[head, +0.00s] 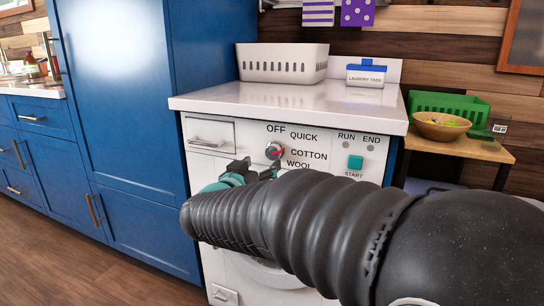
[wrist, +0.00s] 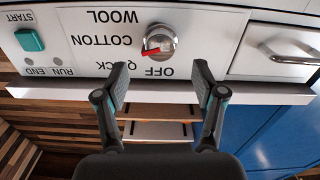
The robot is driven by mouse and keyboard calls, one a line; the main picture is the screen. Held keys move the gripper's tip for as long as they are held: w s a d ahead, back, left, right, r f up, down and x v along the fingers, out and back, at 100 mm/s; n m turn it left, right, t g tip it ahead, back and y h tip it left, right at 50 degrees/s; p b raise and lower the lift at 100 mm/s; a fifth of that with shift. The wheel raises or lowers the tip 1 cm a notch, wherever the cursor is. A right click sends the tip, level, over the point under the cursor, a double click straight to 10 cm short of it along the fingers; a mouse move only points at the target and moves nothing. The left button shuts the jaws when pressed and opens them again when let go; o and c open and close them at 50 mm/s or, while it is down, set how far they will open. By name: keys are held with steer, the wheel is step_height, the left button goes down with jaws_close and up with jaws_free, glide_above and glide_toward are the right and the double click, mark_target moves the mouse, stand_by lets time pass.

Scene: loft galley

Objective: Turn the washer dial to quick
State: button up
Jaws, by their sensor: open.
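The washer (head: 215,160) has a white front panel with a round silver dial (head: 274,150) bearing a red pointer. The labels OFF, QUICK, COTTON and WOOL run around the dial. In the wrist view, which is upside down, the dial (wrist: 163,40) shows whole, and its red pointer slants between COTTON and QUICK; I cannot tell exactly which mark it meets. My gripper (wrist: 158,80) is open and empty, its fingers spread on either side of the dial's line but apart from it. In the head view my gripper (head: 238,172) is beside and below the dial, partly hidden by my arm.
A teal START button (head: 355,162) is right of the dial, and a drawer handle (head: 207,143) is left. A white basket (head: 283,63) and a laundry tabs box (head: 366,75) stand on the worktop (head: 290,98), which overhangs the panel. A blue cabinet (head: 120,120) is left.

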mark_target(272, 154)
steer(key=x, duration=0.7)
steer(key=shift+s, duration=0.1)
steer(key=shift+c, duration=0.2)
steer(key=c, duration=1.1)
